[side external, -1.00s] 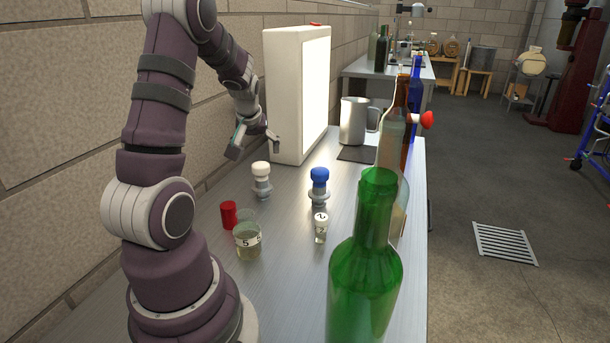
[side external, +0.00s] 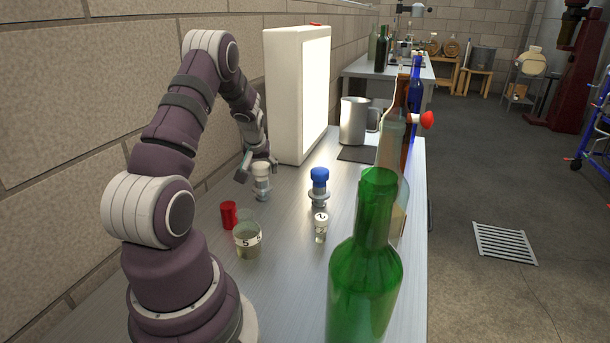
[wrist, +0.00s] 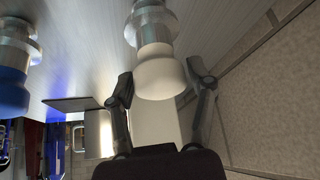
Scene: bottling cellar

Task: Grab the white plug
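The white plug (side external: 262,180) is a white-capped stopper with a metallic lower part, standing upright on the metal table near the wall. In the wrist view its white cap (wrist: 158,72) shows between the two fingers. My gripper (side external: 258,176) is down at the plug, with a finger to either side of its cap. The far side of the plug is hidden in the side view.
A blue-capped plug (side external: 319,187) stands to the right. A red cylinder (side external: 229,215), a beaker (side external: 248,241) and a small vial (side external: 321,228) stand nearer. A white light box (side external: 285,95) and metal jug (side external: 353,121) stand behind. Bottles, including a green one (side external: 364,275), line the right edge.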

